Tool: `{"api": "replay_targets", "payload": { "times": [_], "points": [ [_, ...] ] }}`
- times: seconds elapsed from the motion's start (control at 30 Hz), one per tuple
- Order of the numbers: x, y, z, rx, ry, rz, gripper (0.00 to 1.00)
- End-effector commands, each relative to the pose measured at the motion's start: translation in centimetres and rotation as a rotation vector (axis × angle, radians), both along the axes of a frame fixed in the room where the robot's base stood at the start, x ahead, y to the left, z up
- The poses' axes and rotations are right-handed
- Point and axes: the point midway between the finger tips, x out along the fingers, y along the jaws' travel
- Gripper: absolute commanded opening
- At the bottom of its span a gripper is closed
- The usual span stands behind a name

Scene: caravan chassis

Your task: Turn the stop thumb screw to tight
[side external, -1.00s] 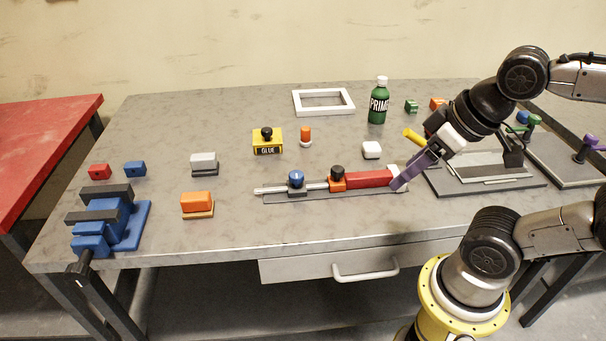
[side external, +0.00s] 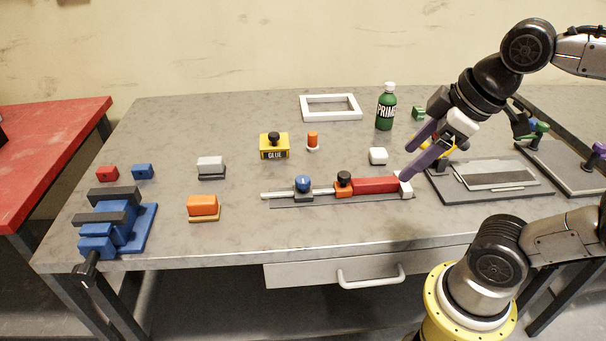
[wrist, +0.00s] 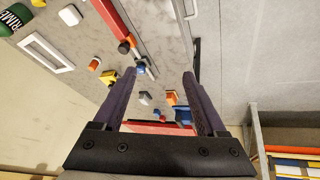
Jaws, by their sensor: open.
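A slim rail fixture (side external: 285,206) lies on the grey bench. A blue round knob (side external: 302,183) stands on a dark block on it, and a black knob (side external: 344,177) stands on an orange block beside a red bar (side external: 375,185). I cannot tell which knob is the stop thumb screw, or how tight either is. In the wrist view the blue knob (wrist: 141,69) and black knob (wrist: 124,47) show near the left finger. My gripper (side external: 408,159) is open and empty, with long purple fingers, above the fixture's right end. It also shows in the wrist view (wrist: 162,78).
A white end block (side external: 405,188) is close by the lower finger. A white block (side external: 378,156), glue box (side external: 273,153) and green primer bottle (side external: 386,108) stand behind the rail. A blue vise (side external: 112,222) is at left. Bench in front of the rail is clear.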

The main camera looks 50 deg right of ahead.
Motion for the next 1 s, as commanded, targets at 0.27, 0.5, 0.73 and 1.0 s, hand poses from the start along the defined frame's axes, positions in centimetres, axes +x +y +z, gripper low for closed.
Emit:
{"api": "replay_targets", "payload": {
  "times": [0.27, 0.5, 0.73, 1.0],
  "points": [
    [6.2, -0.2, 4.0, -0.126, 0.100, 0.275, 0.74],
    [14.3, -0.6, 4.5, -0.189, 0.229, 0.504, 0.74],
    [21.4, -1.2, 1.2, -0.186, 0.350, 0.614, 0.74],
    [24.5, -1.6, -3.4, -0.151, 0.445, 0.616, 0.74]
  ]
}}
